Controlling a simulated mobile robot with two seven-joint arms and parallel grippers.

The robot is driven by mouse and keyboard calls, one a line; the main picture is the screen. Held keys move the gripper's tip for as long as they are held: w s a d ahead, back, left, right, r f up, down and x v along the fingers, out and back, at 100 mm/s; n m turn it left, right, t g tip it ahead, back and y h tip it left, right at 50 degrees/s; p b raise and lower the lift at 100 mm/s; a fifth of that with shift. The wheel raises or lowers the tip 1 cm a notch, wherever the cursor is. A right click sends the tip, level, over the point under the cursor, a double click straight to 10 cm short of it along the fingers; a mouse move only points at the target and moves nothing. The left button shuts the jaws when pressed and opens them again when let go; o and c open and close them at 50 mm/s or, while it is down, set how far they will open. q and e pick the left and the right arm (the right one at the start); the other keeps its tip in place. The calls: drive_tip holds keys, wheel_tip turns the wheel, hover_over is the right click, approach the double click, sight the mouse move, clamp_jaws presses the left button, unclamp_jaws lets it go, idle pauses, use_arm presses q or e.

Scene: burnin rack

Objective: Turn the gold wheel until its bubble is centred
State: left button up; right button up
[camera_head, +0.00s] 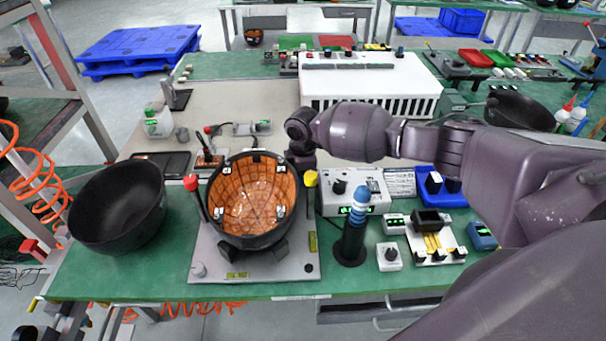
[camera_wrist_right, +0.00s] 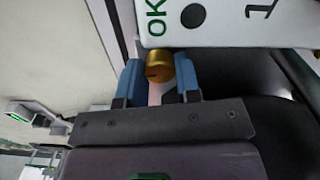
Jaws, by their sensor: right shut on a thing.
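The gold wheel (camera_wrist_right: 160,67) is a small gold cylinder with a dark mark on its face. It sits between the two blue fingers of my right gripper (camera_wrist_right: 159,76), which is shut on it. In the head view, my right arm reaches across to the middle of the bench, and its wrist end is beside the orange-lined bowl (camera_head: 252,198). The wheel and the fingertips cannot be made out there. I cannot make out the bubble in either view. My left gripper is not in view.
In the wrist view a white panel (camera_wrist_right: 235,27) with a green "OK", a "1" and a dark round spot lies just beyond the wheel. In the head view a black bowl (camera_head: 118,207), a blue-banded post (camera_head: 353,228) and a white slotted box (camera_head: 372,82) crowd the green bench.

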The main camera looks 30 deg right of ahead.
drive_tip(key=n, duration=0.3)
drive_tip(key=shift+n, duration=0.3)
drive_tip(key=n, duration=0.2)
drive_tip(key=shift+n, duration=0.4)
drive_tip(key=n, duration=0.3)
drive_tip(key=shift+b, duration=0.3)
drive_tip(key=shift+n, duration=1.7)
drive_tip(key=shift+b, duration=0.3)
drive_tip(key=o, duration=0.9)
drive_tip(key=shift+o, duration=0.2)
